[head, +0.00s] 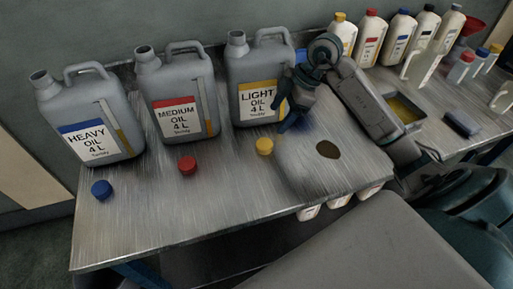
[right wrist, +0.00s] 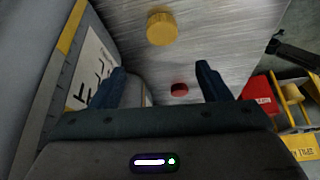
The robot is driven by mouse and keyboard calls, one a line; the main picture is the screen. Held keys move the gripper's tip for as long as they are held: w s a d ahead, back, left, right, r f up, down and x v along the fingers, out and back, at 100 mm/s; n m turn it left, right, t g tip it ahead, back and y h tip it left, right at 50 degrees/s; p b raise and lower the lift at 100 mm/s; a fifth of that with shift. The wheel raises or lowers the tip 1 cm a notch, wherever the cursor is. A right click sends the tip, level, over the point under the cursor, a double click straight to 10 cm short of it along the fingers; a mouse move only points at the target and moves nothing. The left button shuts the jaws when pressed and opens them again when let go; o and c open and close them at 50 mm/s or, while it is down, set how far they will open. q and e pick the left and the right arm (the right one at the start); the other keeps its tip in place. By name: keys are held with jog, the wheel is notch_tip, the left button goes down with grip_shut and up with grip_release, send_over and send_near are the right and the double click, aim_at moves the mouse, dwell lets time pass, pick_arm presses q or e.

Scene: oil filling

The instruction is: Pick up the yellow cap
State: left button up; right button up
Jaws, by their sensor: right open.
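The yellow cap (head: 264,146) lies on the metal table in front of the grey LIGHT OIL jug (head: 257,75). My right gripper (head: 285,118) is above the table, just right of the cap and close to the jug's right side. In the right wrist view the yellow cap (right wrist: 163,28) is beyond the open, empty fingers (right wrist: 160,82), roughly centred between them and apart from them. The left gripper is not in view.
A red cap (head: 187,165) and a blue cap (head: 101,190) lie farther left, before the MEDIUM OIL jug (head: 176,90) and HEAVY OIL jug (head: 84,115). Several bottles (head: 370,38) stand at the back right. The front table is clear.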

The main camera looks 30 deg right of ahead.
send_over(265, 143)
jog(key=d, duration=0.3)
jog(key=shift+h, duration=0.3)
jog(key=f, duration=0.5)
jog(key=shift+s+a+f, duration=0.1)
jog(key=shift+s+a, duration=0.15)
jog(key=shift+s, duration=0.1)
jog(key=x, duration=0.2)
jog(key=p+x, duration=0.1)
jog(key=x, duration=0.1)
jog(key=shift+s+a+f, duration=0.1)
jog(key=shift+s+a, duration=0.05)
jog(key=shift+s, duration=0.15)
jog(key=shift+w+a+f, duration=0.15)
jog(key=shift+f, duration=0.35)
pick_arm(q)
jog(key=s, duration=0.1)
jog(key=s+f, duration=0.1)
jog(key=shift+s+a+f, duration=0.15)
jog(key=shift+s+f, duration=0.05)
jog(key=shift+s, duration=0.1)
pick_arm(e)
jog(key=c, duration=1)
